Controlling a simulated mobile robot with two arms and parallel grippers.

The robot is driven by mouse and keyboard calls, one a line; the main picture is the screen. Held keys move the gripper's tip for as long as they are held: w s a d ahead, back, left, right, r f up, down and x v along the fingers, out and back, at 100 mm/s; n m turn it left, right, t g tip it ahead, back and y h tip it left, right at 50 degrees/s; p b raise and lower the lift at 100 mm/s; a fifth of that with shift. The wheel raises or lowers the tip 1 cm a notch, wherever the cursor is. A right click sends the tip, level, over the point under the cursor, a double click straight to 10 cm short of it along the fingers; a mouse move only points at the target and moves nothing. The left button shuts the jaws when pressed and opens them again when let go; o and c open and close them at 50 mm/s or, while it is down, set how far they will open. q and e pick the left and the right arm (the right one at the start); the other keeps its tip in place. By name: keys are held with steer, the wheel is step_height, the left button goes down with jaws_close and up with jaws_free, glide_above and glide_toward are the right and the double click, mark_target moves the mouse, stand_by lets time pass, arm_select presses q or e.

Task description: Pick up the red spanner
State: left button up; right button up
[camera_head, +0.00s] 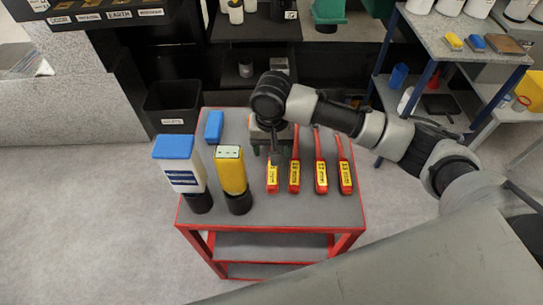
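Several red tools with yellow labels lie side by side on the grey top of a red-framed cart (255,212). From left to right they are the first (272,178), the second (294,173), the third (320,176) and the rightmost (345,178). Their labels are too small to read, so I cannot tell which is the red spanner. My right arm comes in from the right. Its gripper (270,147) points down over the upper end of the leftmost tool. The wrist hides most of the fingers and whether they touch it. My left gripper is out of view.
A white container with a blue cap (179,165), a yellow one (231,172) and a blue block (214,126) stand on the cart's left half. Dark shelving and a black bin (173,104) are behind. A blue-framed shelf (455,45) stands back right. The cart top's front strip is clear.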

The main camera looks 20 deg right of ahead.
steer(key=shift+s+f, duration=0.15)
steer(key=shift+f, duration=1.1)
step_height(320, 180, down, 4)
steer(key=shift+s+f, duration=0.15)
steer(key=shift+f, duration=0.25)
steer(key=c, duration=0.6)
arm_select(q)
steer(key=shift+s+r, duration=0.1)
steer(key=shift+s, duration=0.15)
arm_select(e)
steer(key=shift+r, duration=0.1)
jaws_close()
